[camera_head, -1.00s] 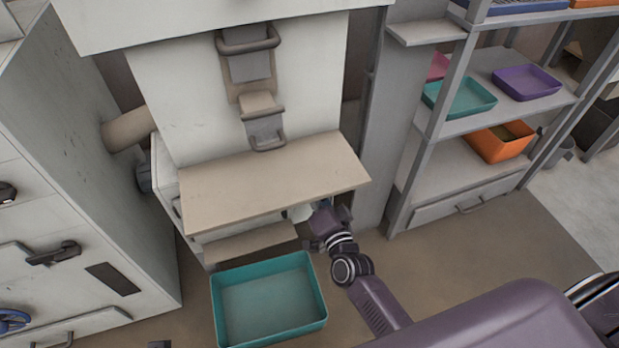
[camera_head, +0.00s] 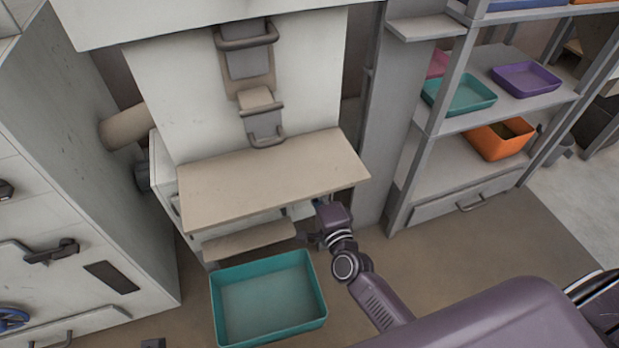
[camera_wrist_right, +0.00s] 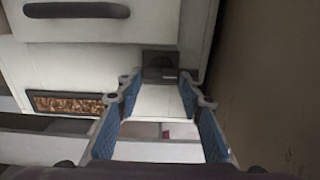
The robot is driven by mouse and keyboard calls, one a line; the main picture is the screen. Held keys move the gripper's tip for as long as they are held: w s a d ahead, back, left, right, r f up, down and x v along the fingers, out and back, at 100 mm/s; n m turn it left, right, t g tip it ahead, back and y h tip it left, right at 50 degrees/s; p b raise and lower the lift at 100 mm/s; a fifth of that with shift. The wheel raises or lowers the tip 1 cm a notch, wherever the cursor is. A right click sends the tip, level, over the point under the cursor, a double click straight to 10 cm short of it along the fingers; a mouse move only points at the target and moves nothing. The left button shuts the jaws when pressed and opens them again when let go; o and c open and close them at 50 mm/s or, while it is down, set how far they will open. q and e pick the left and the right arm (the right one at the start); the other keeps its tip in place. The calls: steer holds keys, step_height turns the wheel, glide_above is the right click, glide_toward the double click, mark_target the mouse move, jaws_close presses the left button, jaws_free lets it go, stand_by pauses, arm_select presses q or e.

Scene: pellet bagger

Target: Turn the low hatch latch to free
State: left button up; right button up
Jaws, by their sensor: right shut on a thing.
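In the right wrist view, the low hatch latch shows as a dark square mount (camera_wrist_right: 160,62) on a pale panel, with a pale lever (camera_wrist_right: 160,98) below it between my fingers. My right gripper (camera_wrist_right: 160,90) is shut on this lever, with its blue pads on either side. In the head view my right gripper (camera_head: 313,222) is under the right end of the beige shelf (camera_head: 270,180), which hides most of the latch. The exact angle of the lever cannot be told. My left gripper is not in view.
A teal tray (camera_head: 318,318) lies below and left of my right arm. A grey post stands close to the right of the gripper, then a rack with coloured trays (camera_head: 466,98). In the wrist view a window with brown pellets (camera_wrist_right: 66,104) is left of the latch.

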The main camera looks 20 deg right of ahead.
stand_by(0.4)
steer(key=o, duration=1.2)
steer(key=shift+c, duration=0.2)
steer(key=s, duration=1.2)
steer(key=shift+d, duration=0.25)
steer(key=shift+a, duration=0.1)
